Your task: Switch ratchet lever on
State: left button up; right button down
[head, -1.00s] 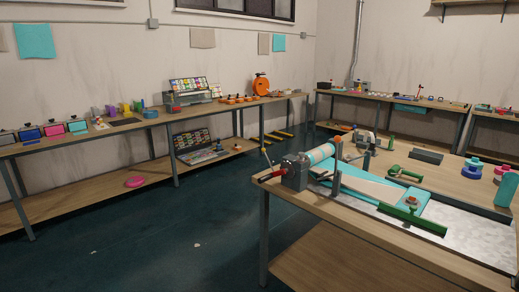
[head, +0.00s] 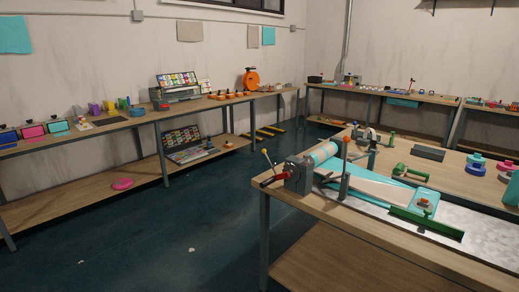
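A roller machine stands at the near left corner of the right workbench. It has a grey housing (head: 298,178), a striped roller (head: 325,152) and a red crank handle (head: 274,180) on its left side. A thin lever with a yellow knob (head: 265,151) leans up to the left of the housing. A grey post with an orange-red knob (head: 346,139) stands right of it. I cannot tell for sure which of these is the ratchet lever or how it is set. Turquoise and pale sheet material (head: 375,190) runs from the roller onto the bench. Neither of my grippers shows.
The workbench (head: 350,226) also holds a green bar (head: 427,222), a green-handled tool (head: 410,171) and a dark flat block (head: 428,153). Open dark floor (head: 190,225) lies left of it. A long two-level shelf (head: 75,190) with a pink disc (head: 122,184) lines the left wall.

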aim_at(264, 151)
jog(key=i+j+z, duration=0.1)
jog(key=i+j, duration=0.25)
jog(key=i+j+z, duration=0.15)
jog(key=i+j, duration=0.15)
jog(key=j, duration=0.25)
jog(key=i+j+z, duration=0.1)
jog(key=i+j, duration=0.2)
jog(key=j, duration=0.2)
jog(key=i+j+z, duration=0.1)
jog(key=i+j, duration=0.2)
jog(key=j, duration=0.2)
jog(key=i+j+z, duration=0.15)
jog(key=j, duration=0.4)
jog(key=i+j+z, duration=0.1)
jog(key=i+j, duration=0.2)
jog(key=j, duration=0.3)
jog(key=i+j+z, duration=0.1)
jog(key=i+j, duration=0.15)
jog(key=j, duration=0.35)
jog(key=i+j+z, duration=0.15)
jog(key=j, duration=0.45)
